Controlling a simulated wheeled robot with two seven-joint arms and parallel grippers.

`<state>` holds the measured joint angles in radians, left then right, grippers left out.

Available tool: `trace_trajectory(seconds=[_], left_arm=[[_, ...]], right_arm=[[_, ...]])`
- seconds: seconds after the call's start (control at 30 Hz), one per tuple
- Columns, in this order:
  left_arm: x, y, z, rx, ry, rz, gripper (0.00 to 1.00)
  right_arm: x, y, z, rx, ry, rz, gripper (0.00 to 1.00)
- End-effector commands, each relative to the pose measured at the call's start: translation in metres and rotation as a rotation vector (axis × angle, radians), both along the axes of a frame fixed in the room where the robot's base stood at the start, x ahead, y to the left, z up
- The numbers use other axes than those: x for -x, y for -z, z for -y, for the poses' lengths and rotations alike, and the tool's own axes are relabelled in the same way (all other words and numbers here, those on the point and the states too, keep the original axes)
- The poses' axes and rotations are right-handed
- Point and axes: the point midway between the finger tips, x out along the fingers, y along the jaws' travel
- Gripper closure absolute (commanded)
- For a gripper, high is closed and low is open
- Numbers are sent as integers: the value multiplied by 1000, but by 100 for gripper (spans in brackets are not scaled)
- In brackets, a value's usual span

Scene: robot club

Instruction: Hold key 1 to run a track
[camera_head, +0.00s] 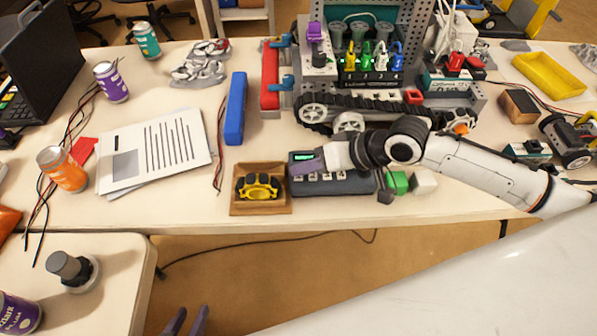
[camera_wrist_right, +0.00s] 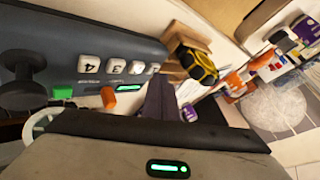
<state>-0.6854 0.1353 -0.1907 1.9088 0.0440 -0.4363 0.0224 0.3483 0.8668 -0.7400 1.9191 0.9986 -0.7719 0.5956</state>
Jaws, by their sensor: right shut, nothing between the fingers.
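A dark grey key box (camera_head: 350,186) lies on the table, with a row of white keys and a lit green display. In the right wrist view the key box (camera_wrist_right: 40,45) shows keys marked 4 and 3; key 1 (camera_wrist_right: 153,68) is at the row's end by my fingertips. My right gripper (camera_head: 303,166) is shut and empty, its purple tips over the display end of the box. It also shows in the right wrist view (camera_wrist_right: 160,88); I cannot tell whether it touches the key. My left gripper (camera_head: 188,321) is open and empty, low in front of the table.
A wooden tray (camera_head: 238,208) with a yellow-and-black object stands left of the box. Green and white blocks (camera_head: 424,182) lie right of it. A tracked robot (camera_head: 365,105) stands behind. Papers (camera_head: 155,152) and a blue bar (camera_head: 235,108) lie left.

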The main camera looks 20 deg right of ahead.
Motion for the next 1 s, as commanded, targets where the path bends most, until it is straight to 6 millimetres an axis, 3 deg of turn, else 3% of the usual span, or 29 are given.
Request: trace_trajectory(seconds=[0.2, 0.63, 1.0], left_arm=[[0, -16, 0, 0, 0, 0, 69], [0, -18, 0, 0, 0, 0, 69], [0, -35, 0, 0, 0, 2, 69]], right_arm=[[0, -12, 0, 0, -1, -1, 100], [0, -14, 0, 0, 1, 1, 100], [-1, -45, 0, -1, 0, 4, 100]])
